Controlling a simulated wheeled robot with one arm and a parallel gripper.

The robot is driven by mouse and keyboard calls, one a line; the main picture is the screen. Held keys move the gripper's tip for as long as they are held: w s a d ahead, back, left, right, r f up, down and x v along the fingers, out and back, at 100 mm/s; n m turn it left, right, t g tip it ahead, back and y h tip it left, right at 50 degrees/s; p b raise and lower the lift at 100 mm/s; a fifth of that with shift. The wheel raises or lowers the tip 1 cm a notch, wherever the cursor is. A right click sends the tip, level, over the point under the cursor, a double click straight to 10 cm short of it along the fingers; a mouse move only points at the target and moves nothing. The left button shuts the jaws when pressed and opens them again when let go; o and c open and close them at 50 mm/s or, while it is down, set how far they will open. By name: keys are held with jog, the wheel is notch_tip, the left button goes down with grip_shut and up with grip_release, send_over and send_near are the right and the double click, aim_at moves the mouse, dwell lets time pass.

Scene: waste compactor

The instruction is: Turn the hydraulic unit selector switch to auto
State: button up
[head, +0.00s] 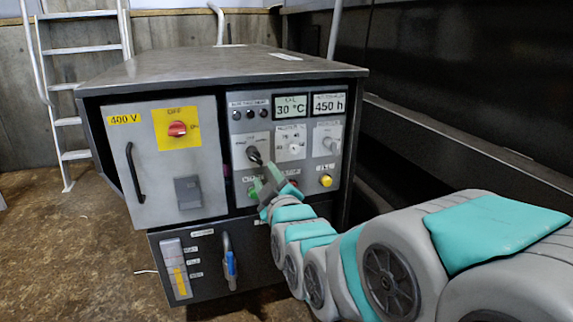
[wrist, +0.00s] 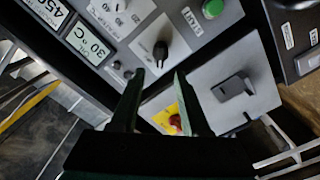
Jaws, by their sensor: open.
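The black selector switch (head: 254,154) sits on a light square plate at the left of the hydraulic unit's grey control panel. Its small position labels are too blurred to read, so I cannot tell its setting. In the wrist view the switch (wrist: 160,50) shows just beyond my fingertips, roughly in line with the gap between them. My gripper (head: 266,176) is just below and in front of the switch in the head view, partly covering the panel there. In the wrist view my gripper (wrist: 158,76) is open and empty, with a finger to each side and apart from the switch.
A green button (wrist: 213,8) is near the switch. A white dial (head: 291,147), a grey knob (head: 330,144) and a yellow button (head: 325,181) lie to the right. The 400 V door (head: 160,190) with its red main switch (head: 177,129) and black handle (head: 134,172) is left.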

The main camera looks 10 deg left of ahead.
aim_at(257, 161)
jog(key=shift+x, duration=3.85)
grip_shut()
